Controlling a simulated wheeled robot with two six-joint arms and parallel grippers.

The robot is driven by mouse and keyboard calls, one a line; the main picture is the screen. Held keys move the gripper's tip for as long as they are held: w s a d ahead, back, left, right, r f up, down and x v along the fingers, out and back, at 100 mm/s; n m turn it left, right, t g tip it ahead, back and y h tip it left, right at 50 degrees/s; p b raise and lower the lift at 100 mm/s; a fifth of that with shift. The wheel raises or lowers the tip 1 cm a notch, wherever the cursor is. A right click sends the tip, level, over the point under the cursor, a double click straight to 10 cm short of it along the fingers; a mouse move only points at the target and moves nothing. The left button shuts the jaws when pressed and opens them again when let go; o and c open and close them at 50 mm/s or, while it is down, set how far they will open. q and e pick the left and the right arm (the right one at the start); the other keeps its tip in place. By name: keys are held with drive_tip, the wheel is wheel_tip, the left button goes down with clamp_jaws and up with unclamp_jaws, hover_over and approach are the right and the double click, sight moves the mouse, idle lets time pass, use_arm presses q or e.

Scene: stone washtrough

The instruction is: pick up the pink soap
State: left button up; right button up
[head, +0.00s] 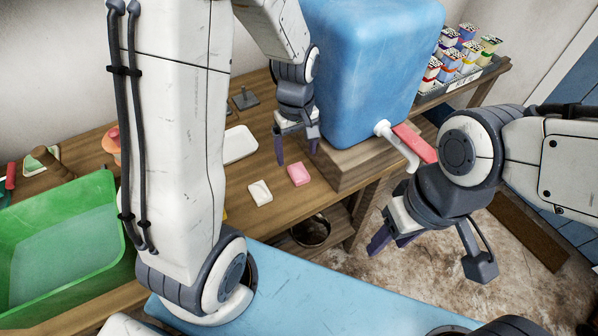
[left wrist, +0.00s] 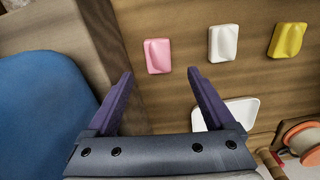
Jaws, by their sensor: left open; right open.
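The pink soap (head: 299,174) lies flat on the wooden table beside the wooden block under the blue tank. My left gripper (head: 297,154) is open and empty above the table, behind the pink soap in the head view. In the left wrist view the pink soap (left wrist: 157,56) lies beyond the gap between the open fingers (left wrist: 160,76), clear of both. My right gripper (head: 425,250) is open and empty, off the table's front edge at the right.
A white soap (head: 260,192) lies next to the pink one; a yellow soap (left wrist: 287,40) lies past it, mostly hidden in the head view. A white dish (head: 239,145) lies behind them. The blue tank (head: 360,70) with a tap stands on the wooden block (head: 352,166). A green basin (head: 28,225) stands left.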

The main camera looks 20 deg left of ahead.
sight(299, 169)
use_arm(q)
drive_tip(key=f, duration=0.6)
drive_tip(key=shift+d+f, duration=0.25)
drive_tip(key=shift+f, duration=0.15)
clamp_jaws()
